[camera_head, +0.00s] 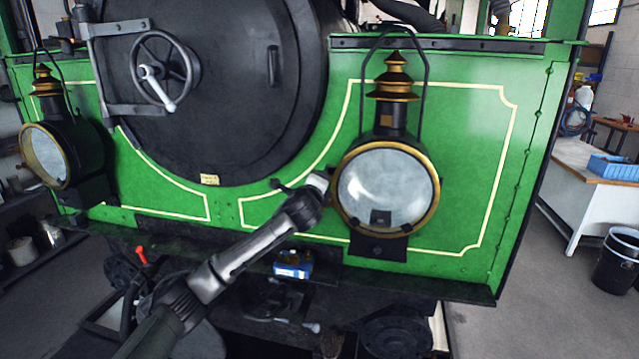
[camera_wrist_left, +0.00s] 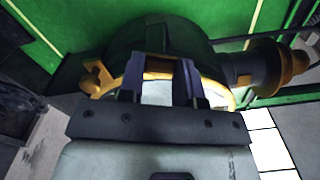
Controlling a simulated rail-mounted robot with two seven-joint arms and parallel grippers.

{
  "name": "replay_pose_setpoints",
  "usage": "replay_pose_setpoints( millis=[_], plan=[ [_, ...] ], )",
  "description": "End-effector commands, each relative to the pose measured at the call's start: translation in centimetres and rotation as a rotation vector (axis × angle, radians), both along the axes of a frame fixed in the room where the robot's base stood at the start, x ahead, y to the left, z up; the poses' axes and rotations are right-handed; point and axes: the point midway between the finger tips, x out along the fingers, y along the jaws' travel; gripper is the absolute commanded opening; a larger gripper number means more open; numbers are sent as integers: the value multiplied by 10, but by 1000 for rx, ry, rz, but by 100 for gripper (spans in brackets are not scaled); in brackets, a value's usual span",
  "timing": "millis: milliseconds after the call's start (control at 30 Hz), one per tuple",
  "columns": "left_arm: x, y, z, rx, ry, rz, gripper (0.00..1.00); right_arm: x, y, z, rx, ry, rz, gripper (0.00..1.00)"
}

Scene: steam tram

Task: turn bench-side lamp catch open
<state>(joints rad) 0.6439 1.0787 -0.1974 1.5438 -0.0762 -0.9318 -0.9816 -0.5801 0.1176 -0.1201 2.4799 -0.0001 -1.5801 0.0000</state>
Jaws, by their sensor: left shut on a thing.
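The bench-side lamp (camera_head: 386,190) is the right one on the green tram front, with a round glass in a brass rim and a black body. My left gripper (camera_head: 322,184) reaches its left edge from the lower left. In the left wrist view, the two fingers of my left gripper (camera_wrist_left: 163,82) are at the lamp's brass rim (camera_wrist_left: 216,92), shut on a small brass part, the lamp catch (camera_wrist_left: 156,68). The fingers hide most of the catch, and its turn cannot be told. The glass looks closed in its rim. My right gripper is not in view.
A second lamp (camera_head: 47,155) stands at the far left. The round black smokebox door (camera_head: 225,90) with a handwheel (camera_head: 163,72) lies between the lamps. A workbench (camera_head: 590,185) with a blue crate (camera_head: 613,167) and a black bucket (camera_head: 617,262) are at the right.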

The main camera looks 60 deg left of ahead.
Motion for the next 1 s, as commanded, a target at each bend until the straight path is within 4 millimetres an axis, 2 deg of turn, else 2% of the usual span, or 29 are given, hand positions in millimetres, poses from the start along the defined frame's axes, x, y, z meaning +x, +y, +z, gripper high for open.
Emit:
replay_pose_setpoints(
  millis=[500,1000],
  plan=[
    [-1,2,-1,-243,-236,2,8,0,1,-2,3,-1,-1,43],
    [-2,2,-1,-300,-291,2,8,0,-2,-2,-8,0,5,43]
  ],
)
